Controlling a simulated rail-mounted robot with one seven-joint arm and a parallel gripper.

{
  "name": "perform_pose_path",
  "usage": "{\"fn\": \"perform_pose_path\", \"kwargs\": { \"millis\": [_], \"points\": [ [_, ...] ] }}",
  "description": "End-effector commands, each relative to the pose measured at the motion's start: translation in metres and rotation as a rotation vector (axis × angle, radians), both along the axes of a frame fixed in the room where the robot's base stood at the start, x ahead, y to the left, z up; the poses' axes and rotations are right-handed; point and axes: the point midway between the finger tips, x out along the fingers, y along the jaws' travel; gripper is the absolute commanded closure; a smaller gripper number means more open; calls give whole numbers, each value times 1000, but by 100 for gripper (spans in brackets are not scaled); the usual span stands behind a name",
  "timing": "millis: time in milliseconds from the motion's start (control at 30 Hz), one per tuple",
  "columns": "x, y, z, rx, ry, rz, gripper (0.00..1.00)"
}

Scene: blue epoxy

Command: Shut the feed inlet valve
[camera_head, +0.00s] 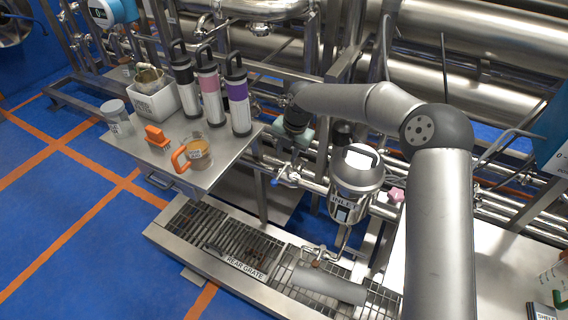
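My gripper (296,148) is at the end of my arm, behind the right end of the steel cart. It points down and looks small and partly dark, so I cannot tell whether its fingers are open or shut. Just below it is a small valve with a blue handle (275,182) on the horizontal piping. I cannot tell whether the gripper touches it. To its right stands a steel canister (357,175) with a label reading "INLET". A pink knob (397,195) sits on the piping right of the canister. Which of these is the feed inlet valve is not clear.
The steel cart (225,150) holds several flasks, a white bin (155,100), an orange-handled mug (197,153), an orange item (156,136) and a jar (116,118). A floor grate (215,240) runs below. Large pipes fill the back. Blue floor at left is clear.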

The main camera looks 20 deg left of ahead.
Motion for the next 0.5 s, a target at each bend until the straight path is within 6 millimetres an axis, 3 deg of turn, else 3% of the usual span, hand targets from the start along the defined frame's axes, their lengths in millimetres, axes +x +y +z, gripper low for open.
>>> {"fn": "perform_pose_path", "kwargs": {
  "millis": [200, 500],
  "points": [
    [-1, -11, 52, 1, -3, -2, 67],
    [-2, -18, 87, 0, -1, -1, 67]
  ]
}}
